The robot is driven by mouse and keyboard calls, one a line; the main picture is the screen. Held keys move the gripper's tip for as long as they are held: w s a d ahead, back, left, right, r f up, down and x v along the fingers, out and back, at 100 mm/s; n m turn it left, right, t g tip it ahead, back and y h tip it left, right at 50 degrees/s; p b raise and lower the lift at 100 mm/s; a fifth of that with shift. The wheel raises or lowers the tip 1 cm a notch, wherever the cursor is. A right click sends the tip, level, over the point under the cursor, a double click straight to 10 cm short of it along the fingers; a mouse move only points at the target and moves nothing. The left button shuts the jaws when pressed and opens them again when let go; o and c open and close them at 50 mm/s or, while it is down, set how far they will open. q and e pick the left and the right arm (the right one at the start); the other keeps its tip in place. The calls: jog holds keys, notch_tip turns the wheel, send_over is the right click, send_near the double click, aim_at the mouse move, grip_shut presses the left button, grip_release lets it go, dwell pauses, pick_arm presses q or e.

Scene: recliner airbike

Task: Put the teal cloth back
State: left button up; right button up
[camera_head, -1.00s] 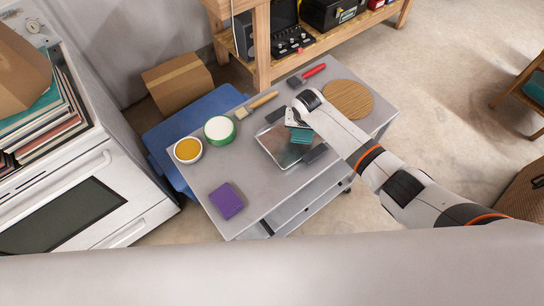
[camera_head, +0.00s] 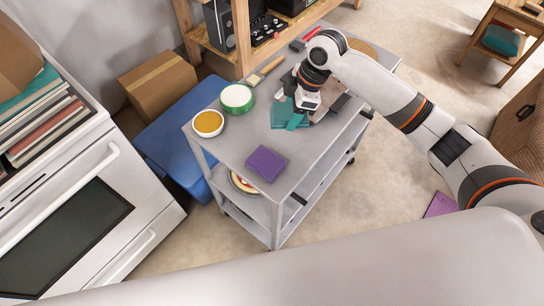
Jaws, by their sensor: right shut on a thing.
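The teal cloth (camera_head: 281,113) is at the top of the grey cart (camera_head: 229,150), near its middle. My right gripper (camera_head: 299,116) points down over the cloth's right part and is shut on it. I cannot tell whether the cloth touches the cart top. The shiny metal tray (camera_head: 327,106) is mostly hidden behind my right gripper and arm. My left gripper is not in view.
A purple sponge (camera_head: 266,164), a mustard-filled bowl (camera_head: 208,122), a green-rimmed round container (camera_head: 237,98) and a wooden-handled brush (camera_head: 266,70) are on the cart. A red-handled tool (camera_head: 306,38) lies at the back. A white oven (camera_head: 70,215) stands left.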

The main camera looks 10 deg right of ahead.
jog(key=shift+s+f+n, duration=0.25)
jog(key=shift+f+n, duration=0.05)
jog(key=shift+f, duration=0.05)
send_over(286, 142)
jog(key=d, duration=0.1)
jog(key=f, duration=0.5)
jog(key=shift+s+d+f+p, duration=0.1)
jog(key=shift+d+p, duration=0.1)
jog(key=shift+p, duration=0.15)
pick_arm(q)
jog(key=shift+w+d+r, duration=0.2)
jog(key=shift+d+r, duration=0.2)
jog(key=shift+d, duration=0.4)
pick_arm(e)
jog(key=shift+a+f, duration=0.1)
jog(key=shift+f, duration=1.95)
jog(key=o, duration=0.9)
jog(key=shift+f, duration=0.15)
jog(key=shift+r, duration=0.2)
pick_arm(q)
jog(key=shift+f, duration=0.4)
pick_arm(e)
jog(key=v, duration=1.2)
